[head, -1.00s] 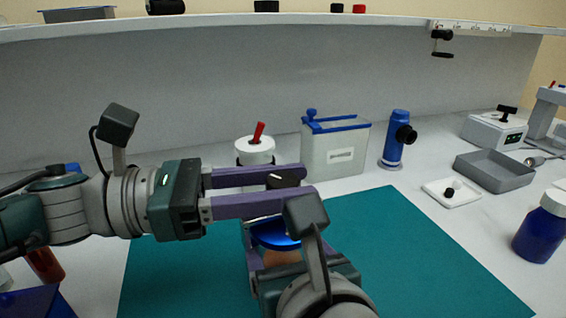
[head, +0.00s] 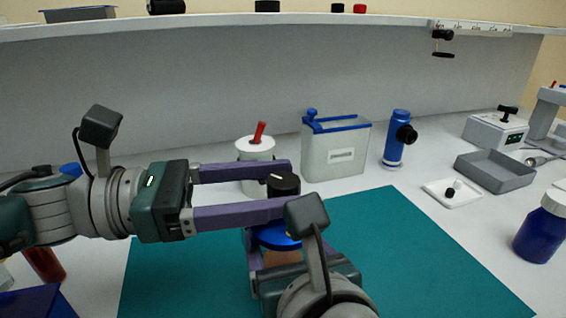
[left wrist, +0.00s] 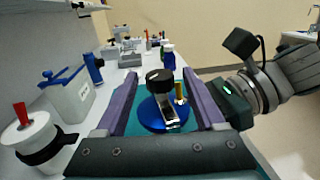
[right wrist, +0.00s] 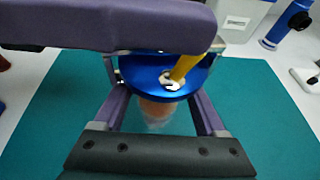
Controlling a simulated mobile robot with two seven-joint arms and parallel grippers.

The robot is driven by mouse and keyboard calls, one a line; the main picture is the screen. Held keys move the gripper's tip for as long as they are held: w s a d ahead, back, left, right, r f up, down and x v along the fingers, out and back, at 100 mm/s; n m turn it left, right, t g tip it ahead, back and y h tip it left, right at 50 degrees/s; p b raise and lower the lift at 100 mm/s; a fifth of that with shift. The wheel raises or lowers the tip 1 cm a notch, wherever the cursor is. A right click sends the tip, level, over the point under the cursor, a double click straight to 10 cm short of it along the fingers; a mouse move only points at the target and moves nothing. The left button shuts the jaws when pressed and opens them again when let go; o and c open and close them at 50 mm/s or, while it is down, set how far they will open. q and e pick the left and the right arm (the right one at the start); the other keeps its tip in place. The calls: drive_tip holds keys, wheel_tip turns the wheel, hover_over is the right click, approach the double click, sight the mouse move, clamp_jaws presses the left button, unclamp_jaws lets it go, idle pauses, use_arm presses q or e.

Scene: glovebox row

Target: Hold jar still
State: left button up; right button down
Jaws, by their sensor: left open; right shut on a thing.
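The jar (right wrist: 155,108) has clear walls and brownish contents. Its wide blue lid (head: 275,236) carries a black knob (head: 283,183), a metal piece and a yellow post (left wrist: 180,93). My right gripper (right wrist: 160,78) is shut on the jar, one finger on each side below the lid; the jar looks upright over the teal mat (head: 400,250). My left gripper (head: 289,190) is open above the lid. Its purple fingers lie on either side of the black knob, with visible gaps in the left wrist view. My right wrist hides the jar's lower part in the head view.
Behind the left fingers stand a white container (head: 255,150) with a red handle and a blue-rimmed tank (head: 335,148). A blue instrument (head: 396,140), grey tray (head: 495,172) and blue bottle (head: 541,230) stand further right. The mat's right side is clear.

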use_arm(q)
drive_tip(key=s+a, duration=0.2)
drive_tip(key=a, duration=0.8)
drive_tip(key=shift+a, duration=0.25)
drive_tip(key=shift+s+d+n+t+y, duration=2.15)
drive_tip(key=shift+n+t, duration=0.85)
drive_tip(key=shift+t, duration=1.2)
drive_tip(key=x, duration=1)
drive_tip(key=shift+w+d+r, duration=0.1)
drive_tip(key=shift+w+d, duration=0.05)
drive_tip(key=shift+d, duration=0.05)
clamp_jaws()
